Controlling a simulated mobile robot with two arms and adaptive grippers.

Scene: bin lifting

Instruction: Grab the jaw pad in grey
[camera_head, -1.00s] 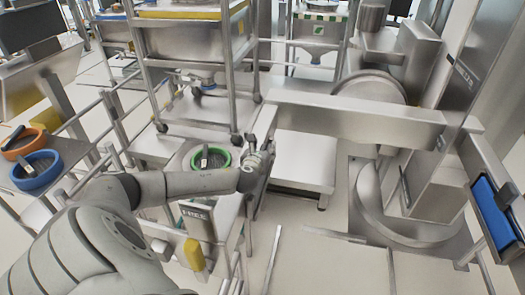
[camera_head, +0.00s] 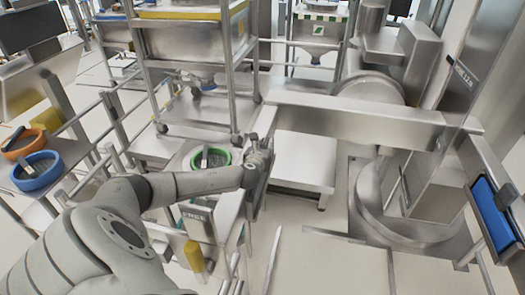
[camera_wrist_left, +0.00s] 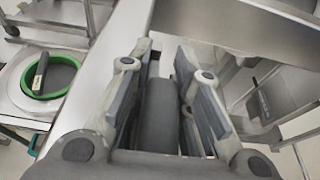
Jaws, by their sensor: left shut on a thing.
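My left gripper (camera_head: 262,150) is at the left end of the long steel bar of the lifting machine. It shows close up in the left wrist view (camera_wrist_left: 160,62). Its two fingers stand on either side of a smooth dark grey piece, which appears to be the grey jaw pad (camera_wrist_left: 158,115). The gripper is shut on this piece. My right gripper is in neither view.
The steel bar (camera_head: 355,122) runs right to the machine's column. A green ring (camera_head: 210,159) lies on the bench beside my forearm. A blue ring (camera_head: 37,171) and an orange ring (camera_head: 22,142) are far left. A wheeled rack (camera_head: 190,40) stands behind. Floor is open at bottom centre.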

